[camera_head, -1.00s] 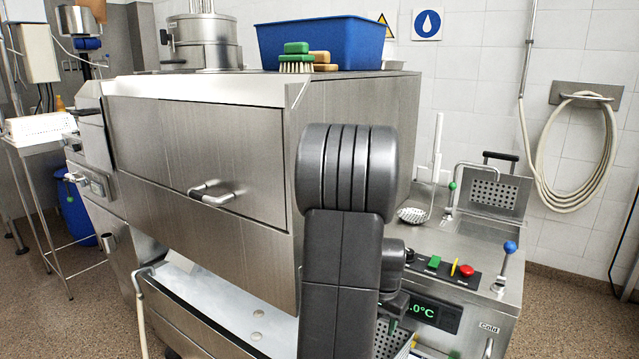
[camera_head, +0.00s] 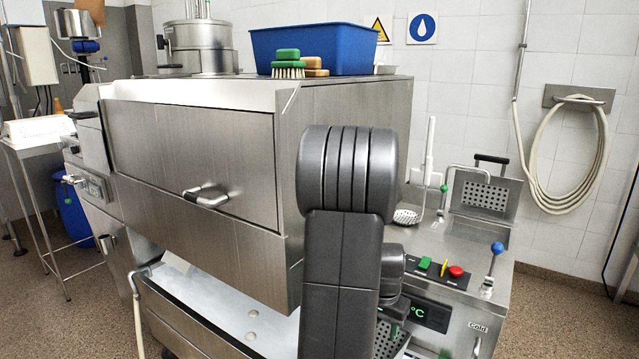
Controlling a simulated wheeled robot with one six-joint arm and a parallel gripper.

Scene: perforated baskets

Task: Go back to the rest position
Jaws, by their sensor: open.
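My grey arm (camera_head: 345,210) stands upright in the middle of the head view, with its ribbed joint at the top. A smaller dark joint of mine shows just to its right, low down. My gripper's fingers cannot be made out; the end of the arm is hidden behind the upright link or lost among dark parts near the counter. I see nothing held.
A large steel machine (camera_head: 190,160) with a handled door stands left of and behind my arm. A blue tub (camera_head: 315,45) and brushes (camera_head: 288,65) sit on top. A control counter with a red button (camera_head: 456,271) and blue-knobbed lever (camera_head: 497,248) is at right. Floor (camera_head: 565,310) is clear farther right.

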